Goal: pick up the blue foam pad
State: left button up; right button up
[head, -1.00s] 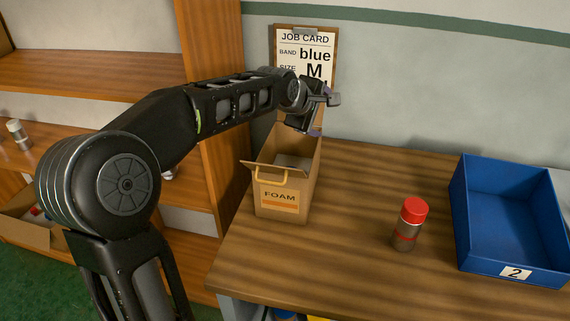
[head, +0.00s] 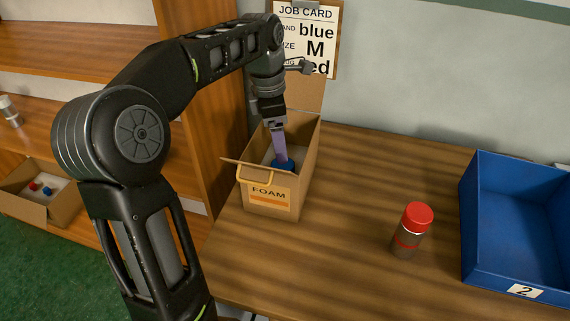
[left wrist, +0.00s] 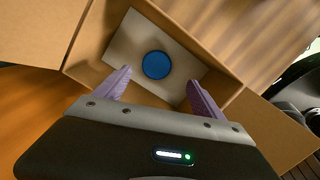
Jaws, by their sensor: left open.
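The blue foam pad (left wrist: 157,65) is a round blue disc on a pale surface inside the cardboard FOAM box. In the head view the blue pad (head: 284,165) shows inside the box, partly covered by a finger. My left gripper (head: 279,150) points down into the open FOAM box (head: 269,196). In the left wrist view its purple fingers (left wrist: 160,88) are apart with nothing between them, and the pad lies beyond their tips. Whether a finger touches the pad I cannot tell. My right gripper is not in view.
A red-capped jar (head: 412,229) stands on the wooden bench (head: 340,235), right of the box. A blue bin marked 2 (head: 518,220) is farther right. A job card (head: 304,35) is on the wall behind. Shelves with an open carton (head: 45,205) are at left.

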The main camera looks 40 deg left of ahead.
pick_arm(q)
jog(key=shift+w+f, duration=0.2)
jog(key=shift+f, duration=1.15)
jog(key=shift+w+f+p, duration=0.15)
jog(key=shift+w+f, duration=0.05)
jog(key=shift+f, duration=1.1)
jog(key=shift+w+f+p, duration=0.15)
jog(key=shift+f, duration=1.15)
jog(key=shift+c, duration=0.6)
jog(key=c, duration=1.3)
jog(key=shift+r, duration=0.1)
notch_tip(320, 180, up, 10)
jog(key=shift+f, duration=0.1)
